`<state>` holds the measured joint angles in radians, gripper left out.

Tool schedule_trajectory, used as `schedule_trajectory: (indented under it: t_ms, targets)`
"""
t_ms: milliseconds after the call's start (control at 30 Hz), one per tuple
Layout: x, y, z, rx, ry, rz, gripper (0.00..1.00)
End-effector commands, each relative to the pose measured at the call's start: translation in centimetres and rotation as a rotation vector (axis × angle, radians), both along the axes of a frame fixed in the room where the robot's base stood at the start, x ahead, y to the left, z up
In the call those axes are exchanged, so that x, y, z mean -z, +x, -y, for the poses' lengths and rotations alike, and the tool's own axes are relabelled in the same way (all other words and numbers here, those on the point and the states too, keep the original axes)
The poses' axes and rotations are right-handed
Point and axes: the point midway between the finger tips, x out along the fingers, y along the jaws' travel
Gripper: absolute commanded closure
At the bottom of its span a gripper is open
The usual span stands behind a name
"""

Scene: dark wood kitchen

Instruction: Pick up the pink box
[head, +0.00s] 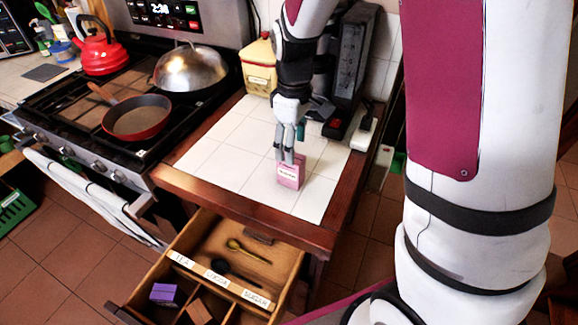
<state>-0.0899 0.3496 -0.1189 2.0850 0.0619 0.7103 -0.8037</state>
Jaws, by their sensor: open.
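The pink box (290,174) stands upright on the white tiled counter (225,161), near its front edge. It has a pale label on its front. My gripper (286,158) points down from above, with its fingertips at the top of the box, overlapping its upper left part in the head view. My gripper is open. I cannot tell from this view whether the fingers touch the box or straddle it.
Behind stand a yellow canister (259,68) and a dark appliance (350,60). An open drawer (281,268) below the counter holds utensils and a purple box (166,294). The stove at left holds a red pan (137,118). Tiles left of the box are clear.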

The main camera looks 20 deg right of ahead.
Motion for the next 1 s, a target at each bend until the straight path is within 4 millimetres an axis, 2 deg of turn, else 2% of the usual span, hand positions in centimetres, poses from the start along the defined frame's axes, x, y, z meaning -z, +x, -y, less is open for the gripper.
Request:
schedule_trajectory:
  t_ms: [100,433,700,833,1000]
  targets:
    - [2.1,-0.1,0.0,0.001,0.0,-0.004,0.42]
    - [4.6,0.0,-0.2,0.0,-0.001,-0.002,0.42]
    - [8.2,0.4,-0.5,0.001,0.0,-0.004,0.42]
    - [8.9,0.4,-0.4,0.001,0.0,-0.001,0.42]
    - [9.0,0.4,-0.4,0.001,0.0,0.0,0.42]
